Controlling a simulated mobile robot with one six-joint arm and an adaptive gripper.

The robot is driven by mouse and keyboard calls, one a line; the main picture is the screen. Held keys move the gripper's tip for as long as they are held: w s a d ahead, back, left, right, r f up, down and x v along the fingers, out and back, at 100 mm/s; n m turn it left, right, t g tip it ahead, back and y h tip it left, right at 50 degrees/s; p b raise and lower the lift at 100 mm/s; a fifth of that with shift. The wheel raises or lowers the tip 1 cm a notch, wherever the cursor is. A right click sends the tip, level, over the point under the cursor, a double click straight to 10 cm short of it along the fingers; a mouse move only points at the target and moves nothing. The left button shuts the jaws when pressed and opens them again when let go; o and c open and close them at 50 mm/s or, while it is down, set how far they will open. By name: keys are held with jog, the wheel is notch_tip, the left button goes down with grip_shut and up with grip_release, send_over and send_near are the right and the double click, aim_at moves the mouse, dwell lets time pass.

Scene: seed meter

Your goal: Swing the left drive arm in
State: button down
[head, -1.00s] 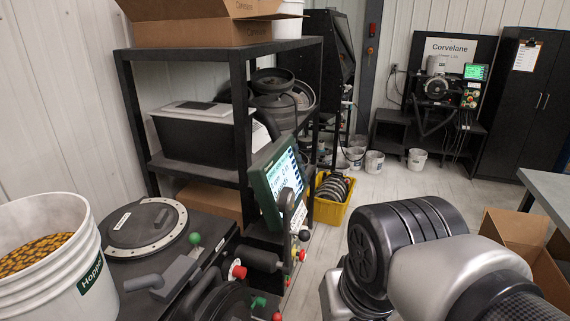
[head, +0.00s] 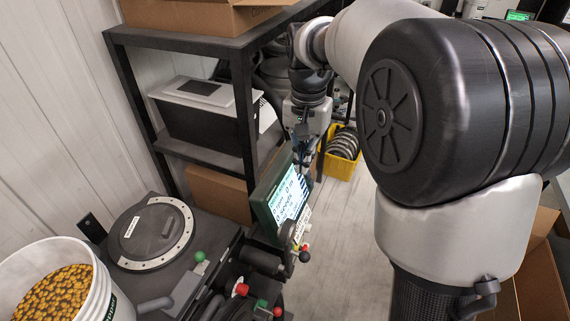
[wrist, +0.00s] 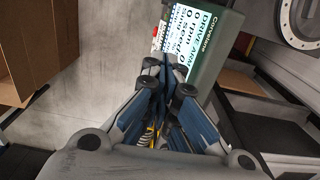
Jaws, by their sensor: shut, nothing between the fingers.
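The seed meter bench (head: 222,248) stands at the lower left in the head view. Its green-framed screen (head: 286,203) also shows at the top of the wrist view (wrist: 205,66), with "DRIVE ARM" and zero readings legible. A black cylindrical drive part (head: 264,261) sits below the screen, with a black ball knob (head: 304,257) and red knobs beside it. I cannot tell for certain which part is the left drive arm. My gripper (head: 303,165) is shut and empty, pointing down just behind the screen's upper right edge. Its blue-grey fingers (wrist: 168,78) meet in the wrist view.
A black shelf (head: 200,40) stands behind the bench. A white bucket of seeds (head: 105,295) is at lower left, beside a round lid (head: 150,234). A yellow crate (head: 341,165) sits on the floor. Open floor (head: 335,225) lies right of the screen.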

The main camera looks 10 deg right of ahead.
jog(key=shift+s+a, duration=0.1)
jog(key=shift+s, duration=0.05)
notch_tip(320, 180, down, 11)
jog(key=s+a, duration=0.2)
jog(key=s, duration=0.1)
jog(key=shift+p, duration=0.35)
jog(key=shift+a+b, duration=0.2)
jog(key=shift+b, duration=0.1)
